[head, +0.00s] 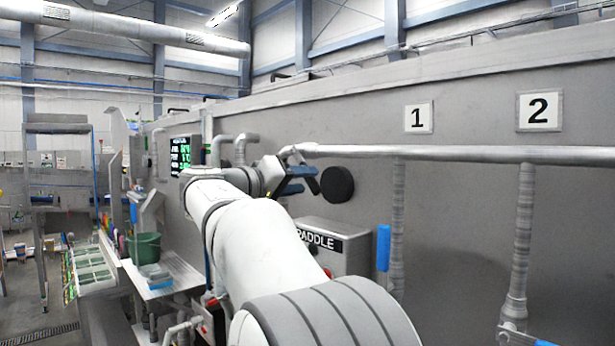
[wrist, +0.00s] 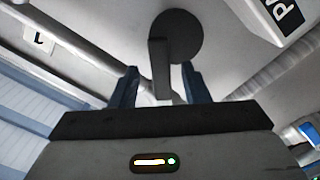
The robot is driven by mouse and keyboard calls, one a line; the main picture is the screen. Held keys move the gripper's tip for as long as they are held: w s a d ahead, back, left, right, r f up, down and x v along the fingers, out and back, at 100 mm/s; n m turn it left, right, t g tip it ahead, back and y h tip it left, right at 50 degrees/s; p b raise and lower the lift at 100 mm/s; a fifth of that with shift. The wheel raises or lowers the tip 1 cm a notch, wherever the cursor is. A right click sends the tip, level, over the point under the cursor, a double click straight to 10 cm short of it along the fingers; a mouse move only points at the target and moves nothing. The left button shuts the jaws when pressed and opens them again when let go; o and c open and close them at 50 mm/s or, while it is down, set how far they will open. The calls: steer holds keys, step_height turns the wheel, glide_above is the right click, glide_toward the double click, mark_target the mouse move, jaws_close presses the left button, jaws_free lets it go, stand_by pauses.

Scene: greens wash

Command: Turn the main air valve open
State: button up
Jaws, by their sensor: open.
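The main air valve appears to be the dark round disc (head: 337,184) on the grey wall panel. In the wrist view, the disc (wrist: 183,36) has a dark flat handle (wrist: 160,68) standing out from it. My gripper (head: 304,180) is just left of the disc in the head view. In the wrist view, my gripper (wrist: 160,75) has its two blue fingers apart, one on each side of the handle. The fingers look clear of it. Whether they touch it is hard to tell.
A box marked PADDLE (head: 325,243) sits below the valve, partly behind my arm. A horizontal pipe (head: 460,154) runs along the wall beneath signs 1 (head: 418,118) and 2 (head: 539,111). A blue handle (head: 383,248) hangs at right. A green bucket (head: 144,247) stands at left.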

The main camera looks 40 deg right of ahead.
mark_target(308, 180)
steer(key=shift+w+d+p, duration=0.15)
steer(key=shift+d+p, duration=0.2)
steer(key=shift+d, duration=1.25)
steer(key=shift+c, duration=0.3)
jaws_close()
